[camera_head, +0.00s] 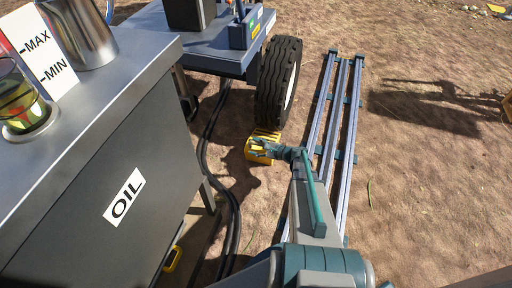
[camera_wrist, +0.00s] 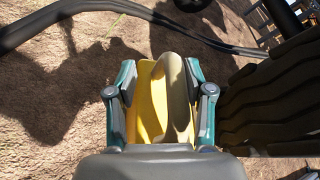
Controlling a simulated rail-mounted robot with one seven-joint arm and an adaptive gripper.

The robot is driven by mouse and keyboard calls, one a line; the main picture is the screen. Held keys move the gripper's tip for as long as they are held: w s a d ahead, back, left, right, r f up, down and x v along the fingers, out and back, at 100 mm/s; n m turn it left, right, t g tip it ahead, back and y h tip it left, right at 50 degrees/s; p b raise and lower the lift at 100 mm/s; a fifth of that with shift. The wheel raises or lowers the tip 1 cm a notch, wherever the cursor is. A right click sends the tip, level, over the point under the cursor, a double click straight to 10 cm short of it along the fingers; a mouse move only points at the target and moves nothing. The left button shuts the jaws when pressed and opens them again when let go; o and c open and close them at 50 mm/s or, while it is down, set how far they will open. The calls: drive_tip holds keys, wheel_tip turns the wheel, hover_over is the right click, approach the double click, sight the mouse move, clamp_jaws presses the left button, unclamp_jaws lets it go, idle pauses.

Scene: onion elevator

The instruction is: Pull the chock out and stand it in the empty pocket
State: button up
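The yellow chock (camera_head: 261,146) is on the ground at the foot of the black tyre (camera_head: 279,82) in the head view. My gripper (camera_head: 268,149) is down at the chock, its arm reaching in from the bottom of the picture. In the wrist view the chock (camera_wrist: 150,105), with a pale rounded part on its right, lies between the two fingers of my gripper (camera_wrist: 162,95). The fingers flank it closely; I cannot tell whether both press on it. The tyre tread (camera_wrist: 265,105) is just right of the right finger. I cannot make out an empty pocket.
A dark cabinet marked OIL (camera_head: 125,195) stands left, with a metal jug (camera_head: 82,32) on top. A trailer bed (camera_head: 215,48) carries a blue holder (camera_head: 245,28). Black hoses (camera_head: 205,150) run left of the chock. Long rails (camera_head: 335,125) lie right, with open ground beyond.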

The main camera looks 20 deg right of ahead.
drive_tip(key=v, duration=1.2)
drive_tip(key=shift+a, duration=0.1)
